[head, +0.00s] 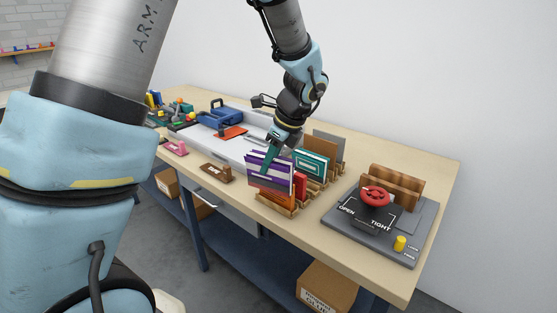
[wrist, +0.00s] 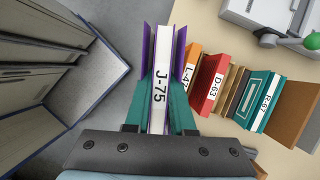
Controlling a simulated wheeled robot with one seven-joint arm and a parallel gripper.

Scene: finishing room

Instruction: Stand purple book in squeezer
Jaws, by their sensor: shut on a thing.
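The purple book (head: 268,173) is held by my gripper (head: 270,158). In the wrist view the book (wrist: 163,62) has purple covers and a white edge marked J-75, between the two teal fingers of my gripper (wrist: 158,105). In the head view it looks roughly upright, in front of and partly over an orange book and the rack; whether it touches them I cannot tell. The squeezer (head: 345,222) is a dark grey plate at the right end of the bench, with wooden blocks (head: 398,180), a red knob (head: 375,195) and OPEN and TIGHT marks.
A wooden rack (head: 290,212) holds several books, among them an orange one (head: 275,199), a red one (head: 300,185) and a teal one (head: 311,164). A yellow knob (head: 400,243) stands on the squeezer plate. A brown wooden piece (head: 217,173) and a pink one lie left on the bench.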

